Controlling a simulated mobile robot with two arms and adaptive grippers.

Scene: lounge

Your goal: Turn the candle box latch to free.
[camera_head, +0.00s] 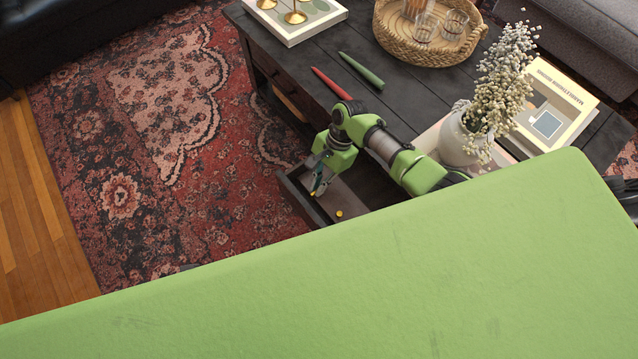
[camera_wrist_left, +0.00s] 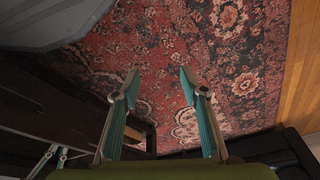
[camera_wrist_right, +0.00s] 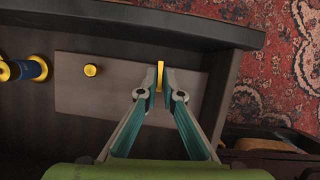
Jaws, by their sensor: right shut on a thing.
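The candle box lid (camera_wrist_right: 110,95) is a flat grey-brown panel inside the open drawer. It also shows in the head view (camera_head: 345,197). A round brass knob (camera_wrist_right: 91,70) stands on the lid, left of the latch. The small yellow latch (camera_wrist_right: 160,68) is upright between the fingertips of my right gripper (camera_wrist_right: 160,90), which is shut on it. In the head view my right gripper (camera_head: 318,188) reaches down into the drawer. The latch's lower part is hard to see. My left gripper (camera_wrist_left: 159,82) is open and empty above the rug.
The drawer wall (camera_wrist_right: 140,22) borders the box. A blue and gold cylinder (camera_wrist_right: 24,69) lies in the drawer. The dark coffee table (camera_head: 400,100) carries a red candle (camera_head: 331,83), a green candle (camera_head: 361,70), a basket tray (camera_head: 395,45), books (camera_head: 555,105) and a flower vase (camera_head: 459,143).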

